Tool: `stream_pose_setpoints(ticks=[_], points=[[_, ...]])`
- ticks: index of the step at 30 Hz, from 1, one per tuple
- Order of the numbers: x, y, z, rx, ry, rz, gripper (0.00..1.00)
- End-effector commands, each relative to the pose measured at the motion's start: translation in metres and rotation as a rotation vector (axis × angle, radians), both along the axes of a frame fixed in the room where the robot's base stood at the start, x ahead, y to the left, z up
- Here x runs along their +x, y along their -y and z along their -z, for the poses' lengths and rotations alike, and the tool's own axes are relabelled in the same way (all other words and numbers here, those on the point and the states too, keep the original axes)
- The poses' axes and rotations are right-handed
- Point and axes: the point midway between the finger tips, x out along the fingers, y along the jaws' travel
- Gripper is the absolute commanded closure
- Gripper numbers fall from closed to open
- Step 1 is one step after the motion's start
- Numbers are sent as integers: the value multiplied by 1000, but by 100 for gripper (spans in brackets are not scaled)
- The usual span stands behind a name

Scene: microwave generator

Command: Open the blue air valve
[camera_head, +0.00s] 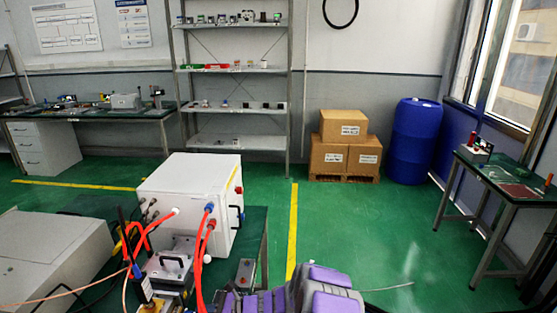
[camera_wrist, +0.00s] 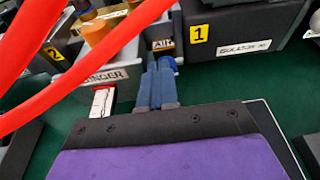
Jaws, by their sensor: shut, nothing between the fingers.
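In the wrist view, a small blue part (camera_wrist: 168,63), probably the blue air valve, shows just beyond my gripper, beside the "AIR" label (camera_wrist: 163,44). My gripper (camera_wrist: 158,66) has its two blue-grey fingers shut together, with nothing held. Their tips are at or very near the blue part and partly cover it; I cannot tell whether they touch. In the head view, my purple arm reaches in from the bottom toward the equipment at left. The blue valve cannot be made out there.
Thick red hoses (camera_wrist: 95,62) cross close in front of the wrist camera at left. A white box (camera_head: 190,195) with hoses sits on the bench.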

Motion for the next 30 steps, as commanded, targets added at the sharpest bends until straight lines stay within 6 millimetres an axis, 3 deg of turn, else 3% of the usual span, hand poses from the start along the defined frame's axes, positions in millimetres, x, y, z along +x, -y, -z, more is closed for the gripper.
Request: stream_pose_setpoints(ticks=[8, 21, 26, 30], points=[[-1, 28, -2, 2, 1, 3, 100], [-1, 31, 0, 4, -13, 5, 100], [6, 37, 7, 31, -136, 41, 100], [19, 42, 14, 92, -350, 92, 100]])
